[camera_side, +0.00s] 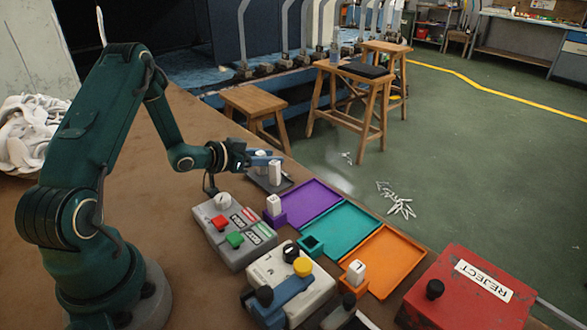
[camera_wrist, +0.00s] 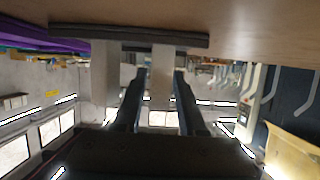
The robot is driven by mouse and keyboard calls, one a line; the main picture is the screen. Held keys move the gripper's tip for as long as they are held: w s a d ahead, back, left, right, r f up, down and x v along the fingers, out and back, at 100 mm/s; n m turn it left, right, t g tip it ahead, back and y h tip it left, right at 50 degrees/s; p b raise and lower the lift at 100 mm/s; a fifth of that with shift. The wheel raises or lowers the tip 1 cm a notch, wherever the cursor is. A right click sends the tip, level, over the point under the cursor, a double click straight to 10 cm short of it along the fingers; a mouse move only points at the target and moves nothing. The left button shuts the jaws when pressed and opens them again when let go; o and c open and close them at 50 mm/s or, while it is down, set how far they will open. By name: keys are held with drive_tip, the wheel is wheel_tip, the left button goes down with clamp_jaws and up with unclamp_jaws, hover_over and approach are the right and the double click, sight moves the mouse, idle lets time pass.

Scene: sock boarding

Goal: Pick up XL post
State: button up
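Two white posts, a far one (camera_side: 261,156) and a near one (camera_side: 275,173), stand upright on a dark grey base beyond the button box. No XL label is readable on either. My gripper (camera_side: 268,157) reaches in level at the far post. In the wrist view the picture is upside down: one post (camera_wrist: 162,78) lies between the two fingers of my gripper (camera_wrist: 159,75), with a gap showing on its left side. The fingers look open around it. The other post (camera_wrist: 105,75) is outside the fingers, to the left.
The grey base (camera_wrist: 75,32) carries both posts. A purple tray (camera_side: 312,202) and an orange tray (camera_side: 384,255) each have a white post in their socket; the teal tray's socket (camera_side: 311,245) looks empty.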

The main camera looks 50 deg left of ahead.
drive_tip(key=shift+w, duration=0.2)
clamp_jaws()
drive_tip(key=shift+r, duration=0.1)
